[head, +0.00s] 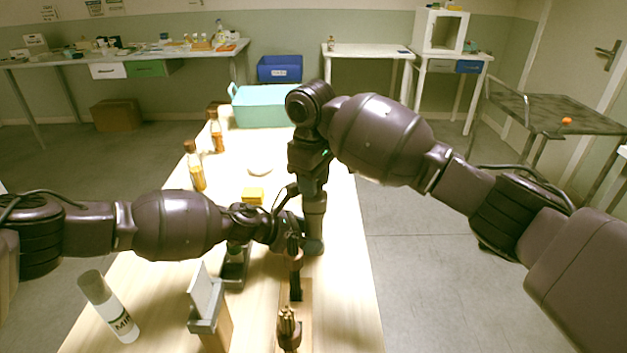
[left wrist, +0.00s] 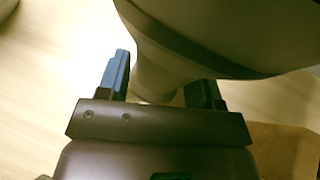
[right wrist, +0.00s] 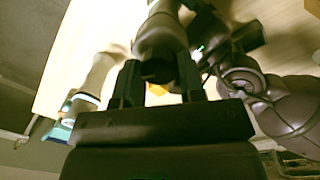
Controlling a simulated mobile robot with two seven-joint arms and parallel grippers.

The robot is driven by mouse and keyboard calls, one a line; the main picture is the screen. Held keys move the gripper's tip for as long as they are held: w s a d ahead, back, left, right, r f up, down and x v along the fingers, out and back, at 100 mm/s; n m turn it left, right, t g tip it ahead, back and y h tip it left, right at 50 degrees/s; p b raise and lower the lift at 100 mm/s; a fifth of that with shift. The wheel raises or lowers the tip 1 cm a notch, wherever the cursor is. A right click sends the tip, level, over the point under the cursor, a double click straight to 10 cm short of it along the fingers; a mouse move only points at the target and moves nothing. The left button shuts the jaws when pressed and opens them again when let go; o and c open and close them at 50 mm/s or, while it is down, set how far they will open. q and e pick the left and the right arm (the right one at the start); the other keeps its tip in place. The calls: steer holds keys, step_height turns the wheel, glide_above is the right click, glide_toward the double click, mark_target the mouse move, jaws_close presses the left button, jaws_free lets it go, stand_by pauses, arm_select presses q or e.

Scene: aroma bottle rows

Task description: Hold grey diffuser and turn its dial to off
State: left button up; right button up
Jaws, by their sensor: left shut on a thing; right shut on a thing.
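The grey diffuser (head: 314,212) stands at the right side of the pale wooden table, partly hidden by both of my arms. In the left wrist view, a large grey rounded body (left wrist: 205,32) narrows to a stem between the fingers. My left gripper (head: 298,232) reaches in from the left and is shut on the diffuser; its fingers also show in the left wrist view (left wrist: 163,85). My right gripper (head: 312,175) comes down from above and is shut on the diffuser's dark dial (right wrist: 157,70). The dial's setting cannot be read.
Amber bottles (head: 195,168), a yellow block (head: 253,195) and a teal crate (head: 265,106) stand farther back. A white labelled bottle (head: 108,306), an upright pale panel in a stand (head: 205,294) and a stick holder (head: 289,330) are in front. Floor lies right of the table.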

steer(key=shift+f+m, duration=0.15)
steer(key=shift+m, duration=0.15)
steer(key=o, duration=0.9)
steer(key=shift+o, duration=0.2)
step_height(320, 180, up, 12)
steer(key=shift+s+a, duration=0.2)
steer(key=shift+s, duration=0.1)
